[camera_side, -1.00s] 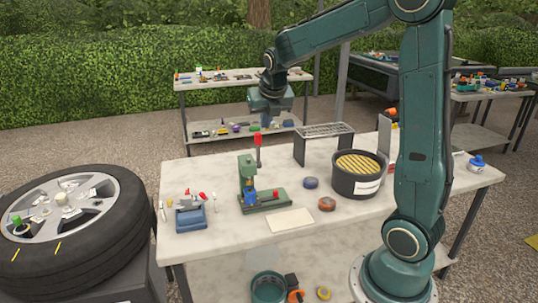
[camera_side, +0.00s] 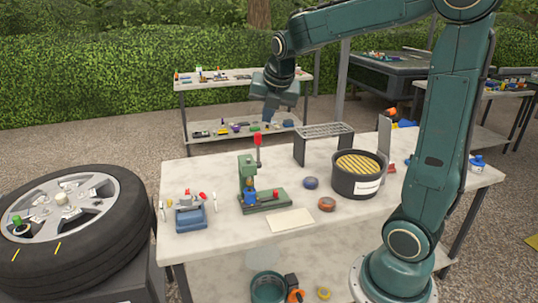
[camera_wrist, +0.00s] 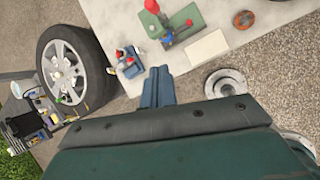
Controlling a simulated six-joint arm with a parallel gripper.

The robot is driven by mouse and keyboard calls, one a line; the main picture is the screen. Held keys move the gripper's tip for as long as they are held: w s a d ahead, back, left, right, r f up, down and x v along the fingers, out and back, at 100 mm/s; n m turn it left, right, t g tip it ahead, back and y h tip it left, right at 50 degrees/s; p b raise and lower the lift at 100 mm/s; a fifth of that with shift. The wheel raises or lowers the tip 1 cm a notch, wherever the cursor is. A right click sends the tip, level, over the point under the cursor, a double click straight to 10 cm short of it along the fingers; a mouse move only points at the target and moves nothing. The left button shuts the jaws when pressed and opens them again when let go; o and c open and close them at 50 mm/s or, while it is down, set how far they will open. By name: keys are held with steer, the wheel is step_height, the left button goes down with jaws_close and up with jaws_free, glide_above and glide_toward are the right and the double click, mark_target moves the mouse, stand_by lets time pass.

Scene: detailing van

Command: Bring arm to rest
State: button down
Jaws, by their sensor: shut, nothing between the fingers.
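My gripper (camera_side: 269,113) hangs in the air above the far part of the work table (camera_side: 205,158), behind the green press (camera_side: 247,180) in the side view. Its fingers are shut with nothing held. In the wrist view my gripper's fingers (camera_wrist: 157,88) lie close together, apart from everything on the table. The green press (camera_wrist: 160,18) shows near the top of that view.
The table holds a blue fixture (camera_side: 191,215), a white pad (camera_side: 290,222), a black bucket with a yellow grate (camera_side: 355,186), two round pucks and a metal rack (camera_side: 323,130). A wheel (camera_side: 75,225) lies at left. The air around my gripper is clear.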

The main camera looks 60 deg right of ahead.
steer(key=s+a+m+y, duration=0.1)
steer(key=s+a+m, duration=0.7)
steer(key=m, duration=0.3)
steer(key=s+a+f+m+t+y, duration=0.1)
steer(key=s+a+m+y, duration=0.1)
steer(key=s+a+m, duration=0.6)
steer(key=s+m, duration=0.3)
steer(key=m, duration=0.1)
steer(key=shift+s+f+y, duration=0.15)
steer(key=shift+s+y, duration=0.05)
steer(key=shift+y, duration=0.1)
